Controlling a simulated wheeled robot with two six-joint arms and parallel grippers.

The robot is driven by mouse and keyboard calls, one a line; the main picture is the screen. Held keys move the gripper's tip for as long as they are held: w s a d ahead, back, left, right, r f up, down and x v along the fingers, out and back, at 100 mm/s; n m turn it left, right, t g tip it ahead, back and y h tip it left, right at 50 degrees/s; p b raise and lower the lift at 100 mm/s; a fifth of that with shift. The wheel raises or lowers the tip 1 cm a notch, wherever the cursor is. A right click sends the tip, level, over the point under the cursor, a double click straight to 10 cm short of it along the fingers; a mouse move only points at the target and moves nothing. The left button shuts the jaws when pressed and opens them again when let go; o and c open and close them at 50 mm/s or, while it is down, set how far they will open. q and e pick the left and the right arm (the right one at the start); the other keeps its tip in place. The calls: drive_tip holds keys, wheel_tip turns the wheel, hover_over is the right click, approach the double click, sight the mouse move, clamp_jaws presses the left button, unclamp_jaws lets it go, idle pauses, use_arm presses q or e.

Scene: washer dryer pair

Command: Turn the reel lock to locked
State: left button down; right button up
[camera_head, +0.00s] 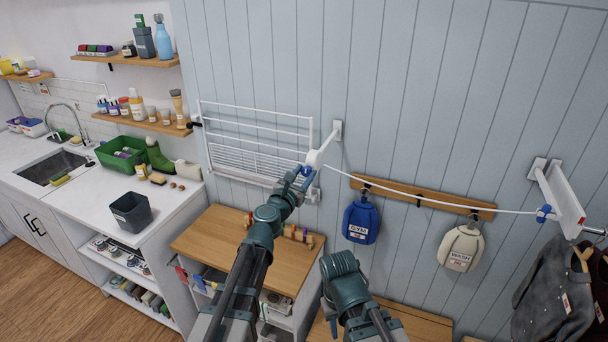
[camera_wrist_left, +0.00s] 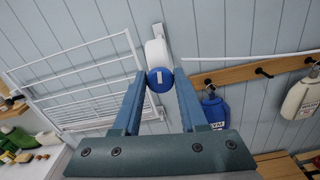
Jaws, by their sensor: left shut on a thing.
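The white clothesline reel (camera_head: 315,157) is mounted on the wall, and its line runs out to the right. In the left wrist view the reel (camera_wrist_left: 155,50) has a round blue lock knob (camera_wrist_left: 160,80) on its near end, with a short white mark that looks roughly upright. My left gripper (camera_head: 303,173) is at the reel. In the left wrist view its two fingers (camera_wrist_left: 160,82) are shut on the knob, one on each side. My right gripper (camera_head: 341,266) is low and away from the reel; its fingers are hidden.
A white drying rack (camera_head: 255,145) hangs left of the reel. The line ends at a white wall bracket (camera_head: 562,198) on the right. Below it, a blue bag (camera_head: 361,222) and a cream bag (camera_head: 460,246) hang from a wooden peg rail (camera_head: 420,197). A wooden countertop (camera_head: 215,240) lies below.

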use_arm(q)
drive_tip(key=m, duration=0.4)
drive_tip(key=shift+m, duration=0.3)
drive_tip(key=m, duration=0.3)
drive_tip(key=shift+s+d+m, duration=0.1)
drive_tip(key=shift+m, duration=0.2)
drive_tip(key=m, duration=0.4)
drive_tip(key=shift+f, duration=0.15)
drive_tip(key=shift+m, duration=2.1)
drive_tip(key=shift+c, duration=2.4)
unclamp_jaws()
